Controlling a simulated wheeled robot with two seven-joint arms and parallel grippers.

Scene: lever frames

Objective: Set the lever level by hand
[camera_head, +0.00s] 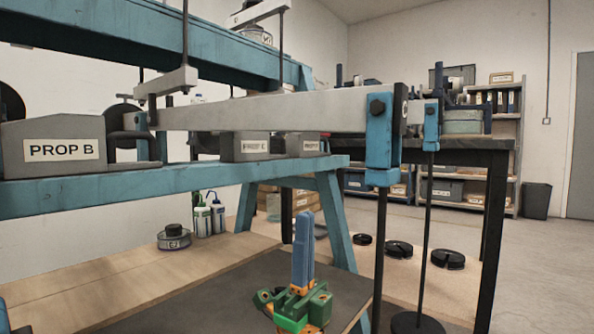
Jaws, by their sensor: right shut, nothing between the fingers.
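The lever is a long grey beam (290,109) above the blue frame's lower rail (190,182). It looks close to level, though perspective makes small tilt hard to judge. Its right end carries a blue clamp with a dark bolt (379,148), with dark rods hanging at that end. Grey blocks stand on the rail under it, one labelled PROP B (58,146) at the left. My right gripper (305,214), green with blue fingers pointing up, is below the beam and apart from it. Its fingers are shut and empty. My left gripper is not in view.
A round dark weight (416,322) hangs low at the right. Several black discs (398,249) lie on the wooden board behind. Bottles (210,217) and a round tin (174,238) stand at the left. A frame leg (336,222) rises just behind my right gripper.

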